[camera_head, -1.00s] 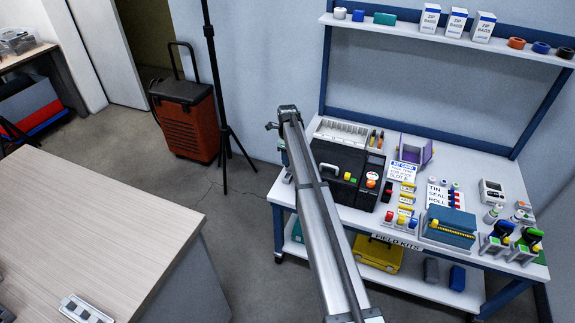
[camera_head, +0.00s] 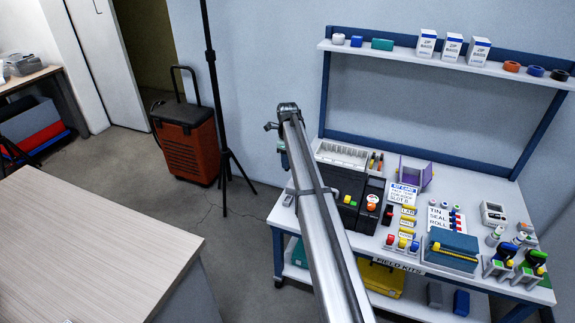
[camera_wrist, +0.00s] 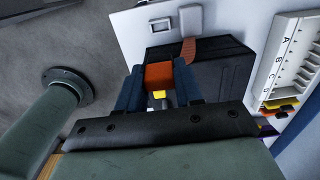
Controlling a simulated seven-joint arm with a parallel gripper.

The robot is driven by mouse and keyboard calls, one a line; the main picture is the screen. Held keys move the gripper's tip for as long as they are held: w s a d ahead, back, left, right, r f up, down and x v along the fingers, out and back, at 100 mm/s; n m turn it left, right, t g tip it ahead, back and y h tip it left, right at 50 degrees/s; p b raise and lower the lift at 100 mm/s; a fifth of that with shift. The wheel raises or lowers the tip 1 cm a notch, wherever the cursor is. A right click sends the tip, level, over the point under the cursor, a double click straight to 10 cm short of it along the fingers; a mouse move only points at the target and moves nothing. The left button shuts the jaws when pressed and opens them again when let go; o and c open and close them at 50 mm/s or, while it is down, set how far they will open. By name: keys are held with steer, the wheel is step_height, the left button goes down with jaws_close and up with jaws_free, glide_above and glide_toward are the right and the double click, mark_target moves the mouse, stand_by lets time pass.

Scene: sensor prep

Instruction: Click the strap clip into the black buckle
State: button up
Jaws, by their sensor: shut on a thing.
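In the wrist view my gripper (camera_wrist: 156,84) has two dark blue fingers closed around an orange-red block, which I take to be the strap clip (camera_wrist: 159,75). A small yellow piece shows just below it; I cannot tell what it belongs to. A brown-orange strap (camera_wrist: 188,48) runs over the edge of a black case (camera_wrist: 228,62) and passes behind the right finger. Whether it joins the held block is hidden. I cannot single out the black buckle. In the head view my arm covers much of the case, and the fingers are not clear.
The white bench holds a compartment tray (camera_head: 342,154) behind the case, a purple stand (camera_head: 414,174), label cards (camera_head: 446,217) and a teal box (camera_head: 452,247). A shelf (camera_head: 400,53) spans above. A wooden table (camera_head: 85,245) stands left, with open floor between.

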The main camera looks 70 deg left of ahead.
steer(key=shift+r, duration=0.1)
steer(key=shift+w+d+f, duration=0.6)
steer(key=shift+w+d, duration=0.45)
steer(key=shift+w, duration=0.4)
steer(key=shift+w+d+f, duration=0.55)
steer(key=shift+w+d, duration=0.45)
steer(key=shift+w, duration=0.4)
steer(key=shift+w+d+f, duration=0.6)
steer(key=shift+w+d, duration=0.45)
steer(key=shift+w, duration=0.4)
steer(key=shift+w+d, duration=1)
steer(key=shift+w, duration=0.45)
steer(key=shift+w+d, duration=1.05)
steer(key=shift+w, duration=0.35)
steer(key=shift+w+d, duration=1)
steer(key=shift+w, duration=0.45)
steer(key=shift+w+d, duration=1.05)
steer(key=shift+w, duration=0.4)
steer(key=shift+w+d, duration=1)
steer(key=shift+w, duration=0.45)
steer(key=shift+w+d, duration=1.05)
steer(key=shift+w, duration=0.4)
steer(key=shift+w, duration=0.1)
steer(key=w+d, duration=0.6)
steer(key=w, duration=0.2)
steer(key=shift+w, duration=0.2)
